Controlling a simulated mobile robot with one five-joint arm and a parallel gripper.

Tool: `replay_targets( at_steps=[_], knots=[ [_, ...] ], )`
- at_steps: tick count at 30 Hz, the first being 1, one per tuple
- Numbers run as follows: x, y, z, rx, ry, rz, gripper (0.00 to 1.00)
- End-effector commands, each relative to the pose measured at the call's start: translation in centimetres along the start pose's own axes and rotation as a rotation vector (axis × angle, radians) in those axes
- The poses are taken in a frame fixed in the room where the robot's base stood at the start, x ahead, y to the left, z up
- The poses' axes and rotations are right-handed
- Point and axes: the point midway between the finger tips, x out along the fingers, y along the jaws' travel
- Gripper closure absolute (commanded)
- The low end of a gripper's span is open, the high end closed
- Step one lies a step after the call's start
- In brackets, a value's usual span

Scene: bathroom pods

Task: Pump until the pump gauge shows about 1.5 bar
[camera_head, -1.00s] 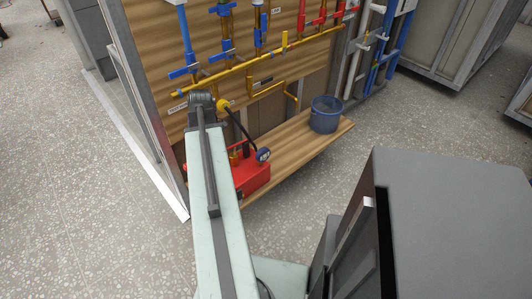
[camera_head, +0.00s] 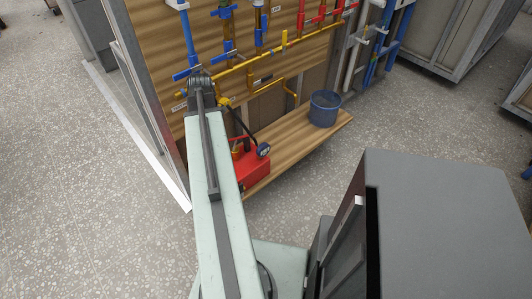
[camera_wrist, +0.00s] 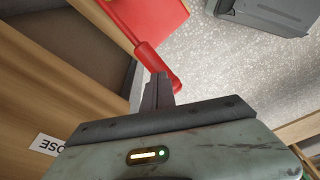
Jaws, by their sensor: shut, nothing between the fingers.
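The red pump (camera_head: 254,172) sits on the wooden shelf, partly hidden behind my arm in the head view. Its round dark gauge (camera_head: 263,150) shows on its right, too small to read. A black hose rises from it to the yellow pipe. In the wrist view the red pump body (camera_wrist: 155,14) is at the top, and its red handle bar (camera_wrist: 152,60) slants down to the right. My gripper (camera_wrist: 158,82) is shut and empty, with its fingertips at the handle bar; I cannot tell whether they touch. The head view does not show the gripper.
A blue bucket (camera_head: 324,109) stands on the wooden shelf (camera_head: 289,144). Yellow, blue and red pipes with valves line the panel behind. A dark grey cabinet (camera_head: 445,220) stands at the lower right. The floor on the left is clear.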

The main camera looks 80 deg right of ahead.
Motion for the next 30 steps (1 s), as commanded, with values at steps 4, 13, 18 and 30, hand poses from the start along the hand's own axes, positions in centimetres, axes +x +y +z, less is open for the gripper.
replay_targets(
  at_steps=[4,13,18,30],
  knots=[
    [4.1,0.0,0.8,0.000,0.000,0.000,1.00],
    [7.3,0.0,1.5,0.001,-0.001,0.001,1.00],
    [5.0,0.0,1.1,0.001,-0.001,0.000,1.00],
    [-1.8,0.0,-0.3,0.000,0.000,0.000,1.00]
  ],
)
